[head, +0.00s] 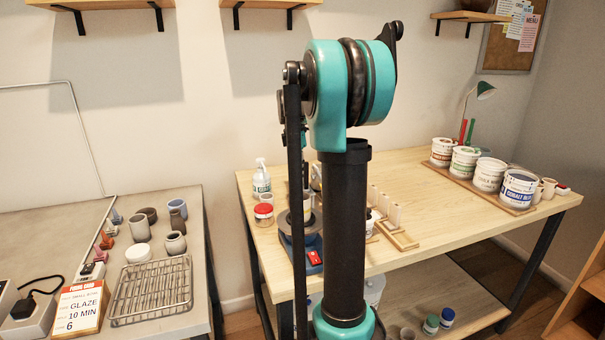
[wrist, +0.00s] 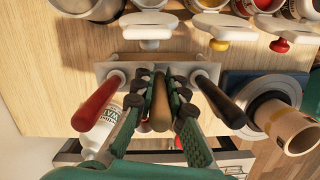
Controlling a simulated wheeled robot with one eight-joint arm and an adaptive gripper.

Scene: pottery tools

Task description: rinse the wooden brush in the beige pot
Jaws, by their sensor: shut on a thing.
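In the wrist view, my gripper (wrist: 160,103) has its dark green fingers closed around an upright brown wooden handle (wrist: 160,88), which I take to be the wooden brush. The handle stands at the middle of a pale rack (wrist: 128,72), between a red handle (wrist: 97,104) and a black handle (wrist: 218,100). The brush's far end is hidden. My arm hides the gripper in the head view.
White pieces with coloured knobs (wrist: 210,48) line the back of the wrist view. A white bottle (wrist: 100,135) is at lower left. In the head view, labelled buckets (head: 488,174) stand at the wooden table's right end. A wire rack (head: 150,290) is on the left table.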

